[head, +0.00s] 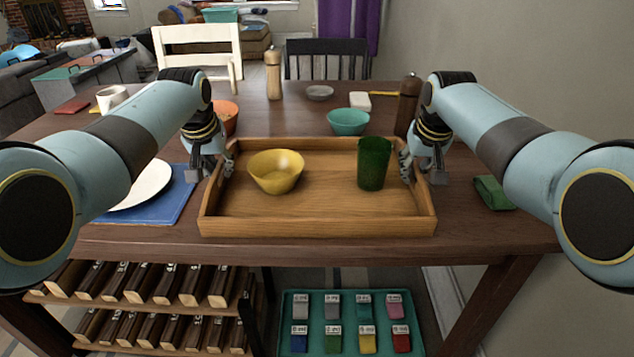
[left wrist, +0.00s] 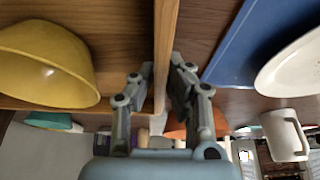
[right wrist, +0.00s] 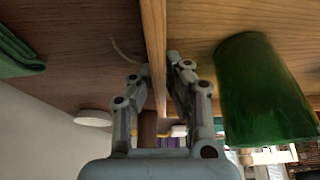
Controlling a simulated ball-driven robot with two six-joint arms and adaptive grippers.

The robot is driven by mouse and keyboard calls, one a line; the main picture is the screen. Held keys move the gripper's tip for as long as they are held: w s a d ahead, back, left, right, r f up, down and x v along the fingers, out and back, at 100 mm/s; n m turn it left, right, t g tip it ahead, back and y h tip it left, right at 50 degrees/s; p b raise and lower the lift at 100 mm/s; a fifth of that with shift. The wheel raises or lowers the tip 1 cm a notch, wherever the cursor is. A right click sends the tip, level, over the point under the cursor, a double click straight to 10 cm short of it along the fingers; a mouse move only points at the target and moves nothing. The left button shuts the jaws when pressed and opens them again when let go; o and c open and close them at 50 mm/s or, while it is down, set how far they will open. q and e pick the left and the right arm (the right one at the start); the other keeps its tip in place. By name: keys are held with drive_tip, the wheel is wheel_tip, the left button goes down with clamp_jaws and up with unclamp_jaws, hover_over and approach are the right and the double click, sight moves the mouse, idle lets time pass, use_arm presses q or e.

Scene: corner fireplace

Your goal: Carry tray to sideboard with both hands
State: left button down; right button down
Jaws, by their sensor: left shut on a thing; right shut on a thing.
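The wooden tray (head: 320,226) is on the dark table, near its front edge. A yellow bowl (head: 276,171) stands in its left part and a green cup (head: 373,164) in its right part, both upright. My left gripper (head: 222,168) is shut on the tray's left wall; the left wrist view shows the fingers on both sides of the wall (left wrist: 164,50). My right gripper (head: 411,166) is shut on the tray's right wall; the right wrist view shows that wall (right wrist: 154,45) between the fingers. I cannot tell whether the tray touches the table. The sideboard cannot be identified.
A white plate (head: 147,186) on a blue mat (head: 172,211) lies left of the tray, a green cloth (head: 491,193) right. Behind are a teal bowl (head: 348,121), an orange bowl (head: 228,115) and a dark mill (head: 407,104). Chairs stand beyond.

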use_arm(q)
drive_tip(key=shift+r, duration=0.15)
use_arm(e)
drive_tip(key=shift+w+r, duration=0.1)
